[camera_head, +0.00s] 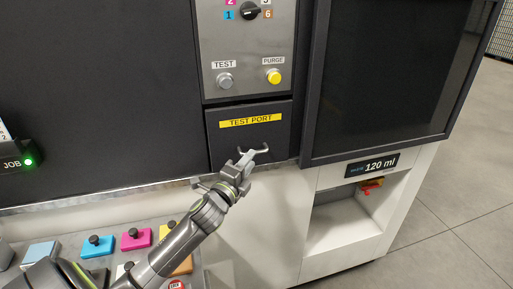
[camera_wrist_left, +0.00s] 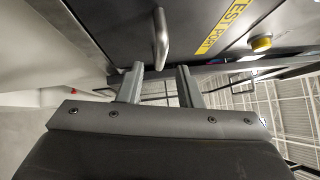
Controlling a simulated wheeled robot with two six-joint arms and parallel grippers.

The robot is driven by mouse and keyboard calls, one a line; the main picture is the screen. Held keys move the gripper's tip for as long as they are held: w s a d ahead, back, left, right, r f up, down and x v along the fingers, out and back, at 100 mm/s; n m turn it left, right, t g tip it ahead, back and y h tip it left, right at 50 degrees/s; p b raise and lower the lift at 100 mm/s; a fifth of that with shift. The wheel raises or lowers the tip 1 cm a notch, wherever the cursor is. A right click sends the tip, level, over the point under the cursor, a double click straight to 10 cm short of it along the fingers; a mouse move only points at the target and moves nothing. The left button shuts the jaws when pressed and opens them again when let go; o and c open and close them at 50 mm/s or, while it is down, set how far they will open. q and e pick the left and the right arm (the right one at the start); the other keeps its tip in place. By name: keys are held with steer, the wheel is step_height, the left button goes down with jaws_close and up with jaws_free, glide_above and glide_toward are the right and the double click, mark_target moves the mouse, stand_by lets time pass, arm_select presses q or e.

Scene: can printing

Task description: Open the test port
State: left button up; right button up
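The test port (camera_head: 228,143) is a dark panel with a yellow "TEST PORT" label, below the button panel. It looks shut, flush with the machine front. Its metal bar handle (camera_head: 263,151) sits low on the panel; part is hidden behind my gripper. My left gripper (camera_head: 247,158) is at the handle's left part in the head view. In the left wrist view, the two fingers of my left gripper (camera_wrist_left: 160,68) stand apart with nothing between them. The handle (camera_wrist_left: 161,38) lies just beyond the fingertips, in line with the gap. My right gripper is not in view.
Above are a grey TEST button (camera_head: 225,80), a yellow PURGE button (camera_head: 274,77) and a selector knob (camera_head: 251,11). A dark screen (camera_head: 395,70) and an open white bay (camera_head: 340,222) are at right. Coloured blocks with black knobs (camera_head: 137,238) lie lower left.

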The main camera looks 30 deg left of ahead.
arm_select(q)
steer(key=w, duration=0.3)
steer(key=w+p, duration=0.1)
steer(key=w, duration=0.1)
steer(key=shift+a+r, duration=0.15)
steer(key=shift+r, duration=0.15)
steer(key=shift+s, duration=0.1)
jaws_close()
